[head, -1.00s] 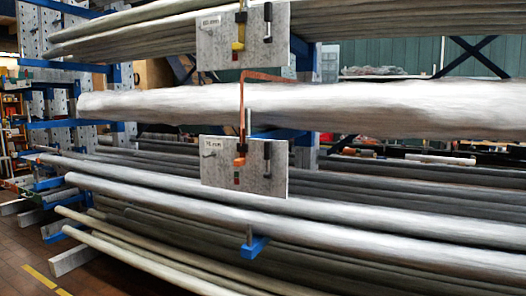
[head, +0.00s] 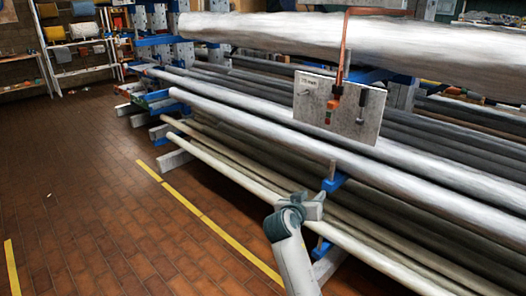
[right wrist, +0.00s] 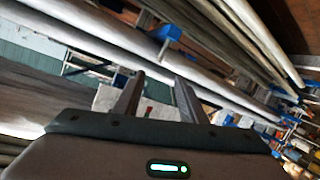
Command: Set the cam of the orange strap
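The orange strap (head: 345,40) hangs down over the front of a thick pale pole in the head view. Its lower end meets an orange cam piece (head: 334,103) on a grey plate (head: 312,104). A small red and green mark sits just below the cam piece, and a dark upright handle (head: 362,100) is at its right. My right gripper (head: 314,197) is below the plate, in front of the lower poles and apart from the strap. In the right wrist view its two fingers (right wrist: 160,77) stand apart with nothing clearly held. My left gripper is out of view.
Long poles lie on a rack with blue arms (head: 334,182) and cross the right half of the head view. The brick floor (head: 110,220) at the left is clear, with yellow lines (head: 185,203) along the rack. Shelves (head: 80,50) stand far back left.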

